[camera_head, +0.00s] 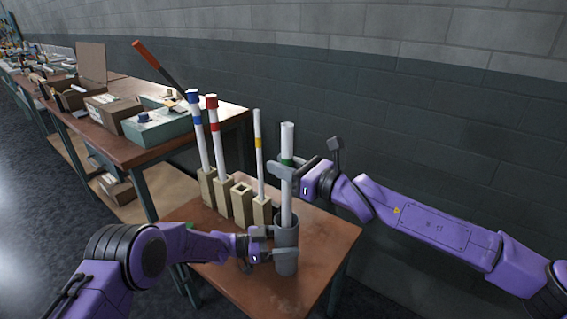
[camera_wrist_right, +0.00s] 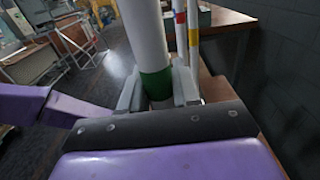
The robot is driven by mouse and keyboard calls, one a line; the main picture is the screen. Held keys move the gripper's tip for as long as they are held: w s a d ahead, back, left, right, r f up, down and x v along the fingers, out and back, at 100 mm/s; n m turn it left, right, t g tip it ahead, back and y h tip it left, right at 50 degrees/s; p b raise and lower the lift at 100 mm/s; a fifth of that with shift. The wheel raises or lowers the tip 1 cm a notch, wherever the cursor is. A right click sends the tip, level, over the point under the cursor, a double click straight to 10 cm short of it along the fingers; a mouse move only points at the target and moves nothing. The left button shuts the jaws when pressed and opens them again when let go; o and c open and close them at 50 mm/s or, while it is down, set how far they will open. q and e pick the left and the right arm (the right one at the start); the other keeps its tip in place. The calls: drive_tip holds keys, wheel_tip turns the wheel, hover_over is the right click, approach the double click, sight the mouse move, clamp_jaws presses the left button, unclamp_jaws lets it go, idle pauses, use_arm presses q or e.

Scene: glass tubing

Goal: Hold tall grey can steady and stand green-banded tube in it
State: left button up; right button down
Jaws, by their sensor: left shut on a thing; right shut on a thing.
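The green-banded tube (camera_head: 287,140) is white and stands upright, with its lower end inside the mouth of the tall grey can (camera_head: 286,236). The can stands upright on the small brown table. My right gripper (camera_head: 286,172) is shut on the tube near its green band. In the right wrist view the tube (camera_wrist_right: 145,40) runs up between the fingers of my right gripper (camera_wrist_right: 158,95), with the green band at the grip. My left gripper (camera_head: 270,256) is shut on the can from the left, low on its side. The tube's bottom end is hidden inside the can.
Wooden block holders stand left of the can with a blue-banded tube (camera_head: 199,130), a red-banded tube (camera_head: 215,135) and a yellow-banded tube (camera_head: 259,155). One holder (camera_head: 242,203) is empty. A long bench (camera_head: 125,150) with boxes is behind left. A block wall (camera_head: 430,110) rises behind.

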drive_tip(key=shift+f, duration=0.25)
drive_tip(key=c, duration=0.7)
unclamp_jaws()
drive_tip(key=shift+c, duration=0.2)
drive_tip(key=v, duration=1.2)
